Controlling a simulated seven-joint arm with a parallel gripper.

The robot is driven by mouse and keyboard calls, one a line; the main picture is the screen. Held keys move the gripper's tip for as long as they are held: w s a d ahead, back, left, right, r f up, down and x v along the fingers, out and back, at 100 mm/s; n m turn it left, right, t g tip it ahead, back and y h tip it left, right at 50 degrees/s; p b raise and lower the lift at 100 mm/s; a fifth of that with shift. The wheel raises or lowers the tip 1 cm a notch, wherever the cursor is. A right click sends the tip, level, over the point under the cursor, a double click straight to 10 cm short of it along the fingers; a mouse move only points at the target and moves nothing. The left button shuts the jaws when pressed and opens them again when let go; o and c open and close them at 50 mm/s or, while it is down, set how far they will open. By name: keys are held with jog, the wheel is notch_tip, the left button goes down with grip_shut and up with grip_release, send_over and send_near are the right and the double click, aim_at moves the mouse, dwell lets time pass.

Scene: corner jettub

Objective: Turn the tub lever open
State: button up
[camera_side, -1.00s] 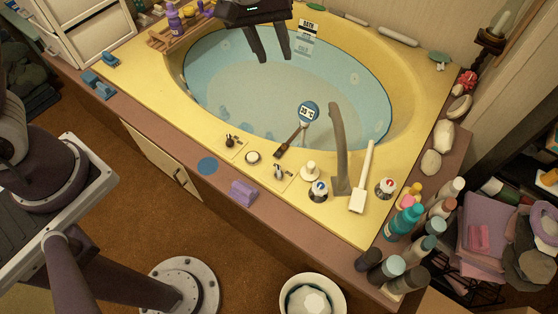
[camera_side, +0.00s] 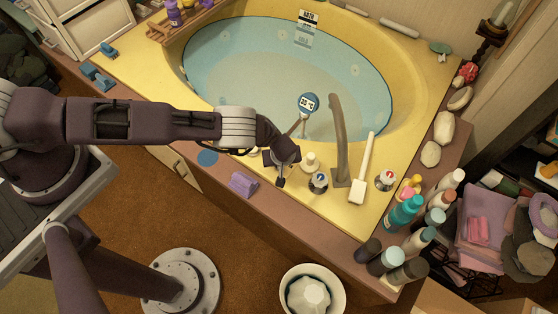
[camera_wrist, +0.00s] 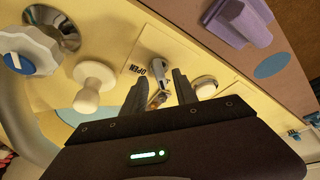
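The tub lever (camera_wrist: 156,70) is a small chrome lever on a pale yellow plate marked "OPEN" in the wrist view. My gripper (camera_wrist: 159,76) points down at it with its two dark fingers apart, one on each side of the lever. A gap seems to show between the lever and the fingers; contact cannot be made out. In the side view my gripper (camera_side: 281,176) is over the tub's front deck and hides most of the lever and its plate.
A white knob (camera_wrist: 94,78), a blue-marked tap handle (camera_wrist: 30,50) and a round button (camera_wrist: 205,86) stand close around the lever. The tall spout (camera_side: 339,135) and a white brush (camera_side: 363,172) are to the right. A purple block (camera_side: 243,184) lies on the front ledge.

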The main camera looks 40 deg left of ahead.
jog(key=shift+w+a+f, duration=0.1)
jog(key=shift+f, duration=0.35)
grip_shut()
